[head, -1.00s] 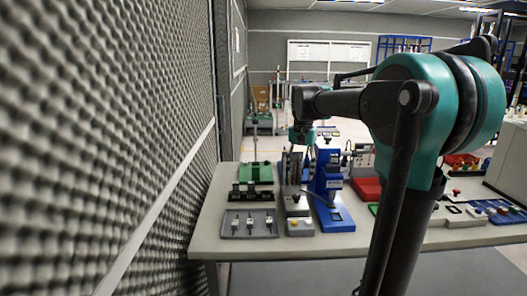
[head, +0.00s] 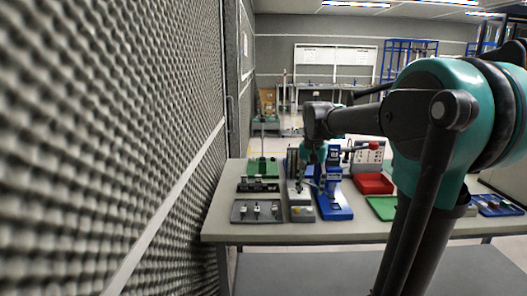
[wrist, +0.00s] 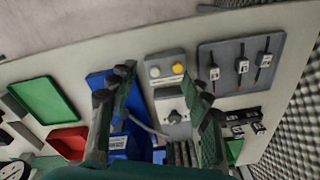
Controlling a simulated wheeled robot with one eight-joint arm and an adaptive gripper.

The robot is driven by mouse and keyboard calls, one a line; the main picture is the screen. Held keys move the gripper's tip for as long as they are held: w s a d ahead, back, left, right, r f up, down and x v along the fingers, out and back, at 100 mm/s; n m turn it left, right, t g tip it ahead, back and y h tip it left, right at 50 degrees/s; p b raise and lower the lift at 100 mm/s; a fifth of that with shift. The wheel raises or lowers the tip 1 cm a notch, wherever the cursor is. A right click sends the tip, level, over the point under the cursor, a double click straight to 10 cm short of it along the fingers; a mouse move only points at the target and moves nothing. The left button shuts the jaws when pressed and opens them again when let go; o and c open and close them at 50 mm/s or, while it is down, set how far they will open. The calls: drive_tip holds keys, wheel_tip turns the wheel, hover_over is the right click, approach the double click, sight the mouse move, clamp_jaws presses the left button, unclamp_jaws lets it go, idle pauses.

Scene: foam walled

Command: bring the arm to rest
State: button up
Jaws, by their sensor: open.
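My arm comes in from the right in the head view and reaches over the workbench (head: 262,233). My gripper (head: 309,186) hangs down in front of the blue device (head: 334,207) and the grey device with yellow buttons (head: 302,213). In the wrist view, my gripper (wrist: 160,86) has its two fingers spread apart with nothing between them. Between and behind the fingers lie the grey button box (wrist: 168,68) and part of the blue device (wrist: 98,80). Whether the fingertips touch anything cannot be told.
A grey panel with several switches (head: 242,216), a green block (head: 262,167), a red tray (head: 374,184) and a green tray (head: 383,208) stand on the bench. A foam-covered wall (head: 100,130) runs close along the left. Floor shows beyond the bench.

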drive_tip(key=s+d+f+n+t, duration=0.1)
drive_tip(key=s+f+n, duration=0.1)
drive_tip(key=s+f, duration=0.8)
drive_tip(key=s+d+f+n+t, duration=0.2)
drive_tip(key=s+f, duration=0.7)
drive_tip(key=f, duration=0.2)
drive_tip(key=shift+s+d+n+t, duration=0.25)
drive_tip(key=shift+s+n+t, duration=0.05)
drive_tip(key=shift+s, duration=0.1)
